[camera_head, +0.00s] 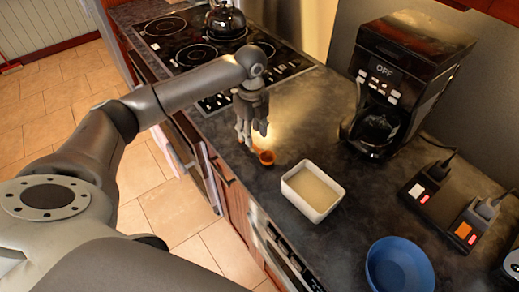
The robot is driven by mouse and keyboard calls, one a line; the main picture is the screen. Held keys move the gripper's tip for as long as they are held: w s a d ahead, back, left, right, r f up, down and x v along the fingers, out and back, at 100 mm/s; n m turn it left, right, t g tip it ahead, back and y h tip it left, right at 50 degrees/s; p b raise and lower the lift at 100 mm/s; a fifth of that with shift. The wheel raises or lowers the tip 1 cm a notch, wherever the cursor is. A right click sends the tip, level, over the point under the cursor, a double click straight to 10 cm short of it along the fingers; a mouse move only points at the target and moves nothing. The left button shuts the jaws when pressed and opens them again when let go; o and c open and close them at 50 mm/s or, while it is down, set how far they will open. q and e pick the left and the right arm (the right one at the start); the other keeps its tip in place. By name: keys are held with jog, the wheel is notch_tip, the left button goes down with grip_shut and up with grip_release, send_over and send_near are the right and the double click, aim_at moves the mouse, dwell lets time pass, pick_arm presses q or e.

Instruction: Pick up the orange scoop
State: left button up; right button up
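The small orange scoop (267,158) sits on the dark countertop (305,128), left of and behind a white rectangular container (296,187). My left gripper (252,138) points down just behind the scoop, close to it in the picture. Its fingers are apart and I see nothing between them. I cannot tell how high the fingertips are above the counter. A handle on the scoop is not clearly visible. My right gripper is not in view.
A black coffee maker (415,70) stands at the back right. A blue bowl (399,268) is at the front. A power strip with plugs (450,205) lies at the right. A cooktop (205,40) with a kettle (226,18) is behind my gripper.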

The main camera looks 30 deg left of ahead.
aim_at(256, 149)
pick_arm(q)
jog(key=shift+f, duration=0.45)
jog(key=f, duration=0.1)
jog(key=f+p, duration=0.1)
jog(key=f, duration=0.1)
jog(key=f+p, duration=0.1)
jog(key=shift+a+f, duration=0.15)
jog(key=shift+a, duration=0.15)
jog(key=shift+f, duration=0.15)
jog(key=shift+w, duration=0.1)
jog(key=c, duration=0.5)
grip_shut()
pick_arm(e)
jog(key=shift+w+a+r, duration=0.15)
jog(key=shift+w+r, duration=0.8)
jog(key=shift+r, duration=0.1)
